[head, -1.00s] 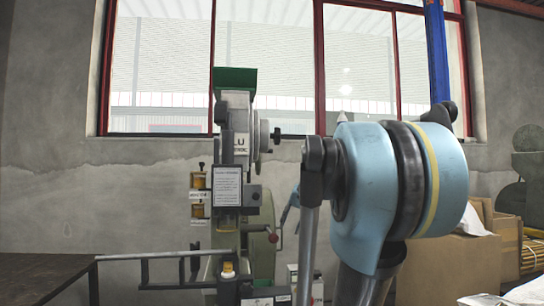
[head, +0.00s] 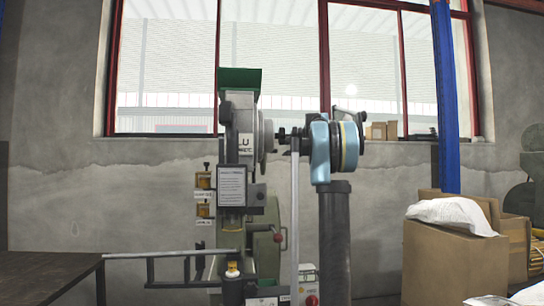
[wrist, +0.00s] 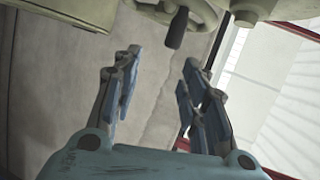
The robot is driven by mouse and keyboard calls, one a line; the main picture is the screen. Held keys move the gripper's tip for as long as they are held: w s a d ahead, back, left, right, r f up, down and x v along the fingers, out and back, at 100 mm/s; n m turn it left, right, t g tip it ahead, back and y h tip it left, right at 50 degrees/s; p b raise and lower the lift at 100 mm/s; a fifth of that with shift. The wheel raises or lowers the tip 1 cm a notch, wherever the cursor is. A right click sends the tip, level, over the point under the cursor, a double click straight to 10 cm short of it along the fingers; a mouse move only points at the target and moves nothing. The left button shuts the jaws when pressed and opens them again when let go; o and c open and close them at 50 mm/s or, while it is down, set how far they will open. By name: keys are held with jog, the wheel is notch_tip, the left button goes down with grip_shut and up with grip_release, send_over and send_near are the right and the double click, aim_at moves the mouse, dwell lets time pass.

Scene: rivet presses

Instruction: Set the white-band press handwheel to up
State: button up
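The press (head: 238,150) stands left of centre in the head view, a tall grey-green machine with a dark green top and white labels. No white band can be made out clearly. Its pale handwheel (head: 263,136) is on the upper right side, with a dark handle (head: 282,133) sticking out to the right. In the wrist view the handwheel (wrist: 203,14) is at the top edge, partly cut off, with the dark handle (wrist: 177,28) pointing down. My gripper (wrist: 159,60) is open and empty, its fingertips below the handle and apart from it.
A dark table (head: 50,275) and a metal rail (head: 170,254) are at the lower left. A red-knobbed lever (head: 278,238) sits low on the press. Cardboard boxes (head: 450,265) and a blue post (head: 445,100) stand at the right. A window is behind.

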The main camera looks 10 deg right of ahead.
aim_at(276, 150)
jog(key=shift+m+y, duration=0.3)
jog(key=shift+y, duration=0.2)
jog(key=w+a, duration=0.2)
jog(key=a, duration=0.1)
jog(key=shift+w+a+r, duration=0.1)
jog(key=shift+w+a, duration=0.05)
jog(key=shift+w, duration=0.2)
jog(key=shift+x, duration=3.6)
jog(key=shift+r, duration=0.1)
jog(key=shift+c, duration=0.4)
grip_shut()
